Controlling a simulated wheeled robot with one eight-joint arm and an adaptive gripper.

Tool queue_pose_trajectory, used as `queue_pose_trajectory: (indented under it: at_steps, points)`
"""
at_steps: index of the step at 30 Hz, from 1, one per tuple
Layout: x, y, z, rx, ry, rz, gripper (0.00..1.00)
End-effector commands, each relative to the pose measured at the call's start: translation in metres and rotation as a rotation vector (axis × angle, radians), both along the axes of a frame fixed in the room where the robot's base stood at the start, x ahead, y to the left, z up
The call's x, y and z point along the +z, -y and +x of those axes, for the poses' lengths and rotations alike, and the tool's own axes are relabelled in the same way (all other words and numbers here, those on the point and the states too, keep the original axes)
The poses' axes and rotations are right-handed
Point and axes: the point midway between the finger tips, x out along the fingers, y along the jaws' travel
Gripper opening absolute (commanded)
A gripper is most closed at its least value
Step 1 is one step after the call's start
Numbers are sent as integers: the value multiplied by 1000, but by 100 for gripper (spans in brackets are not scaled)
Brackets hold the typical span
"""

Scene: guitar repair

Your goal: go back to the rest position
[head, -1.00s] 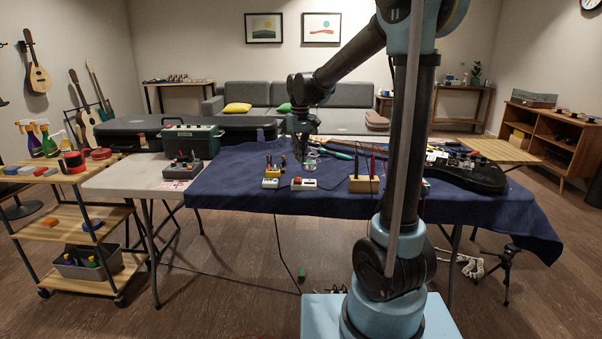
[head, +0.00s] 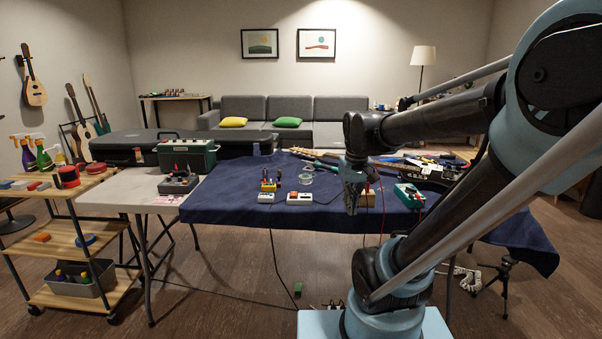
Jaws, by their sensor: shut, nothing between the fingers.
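My gripper (head: 353,197) hangs at the end of my arm, fingers pointing down, near the front edge of the blue cloth-covered table (head: 230,200). It is shut and holds nothing. In the picture it overlaps the wooden block with tools (head: 367,198); I cannot tell the exact gap. My arm is bent, its links reaching in from the right side of the view.
The table holds a spool (head: 305,180), white-topped boxes (head: 299,198), a teal meter (head: 410,195) and a guitar, partly hidden by my arm. A grey table with a green toolbox (head: 187,154) and a wooden cart (head: 75,237) stand left.

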Motion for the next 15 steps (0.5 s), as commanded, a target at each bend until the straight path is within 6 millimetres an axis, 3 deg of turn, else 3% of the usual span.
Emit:
queue_pose_trajectory:
  at_steps: [9, 15]
  points:
    - [-50, 28, -66, -99, 40, 5, 0]
    - [-76, 38, -91, -142, 60, 7, 0]
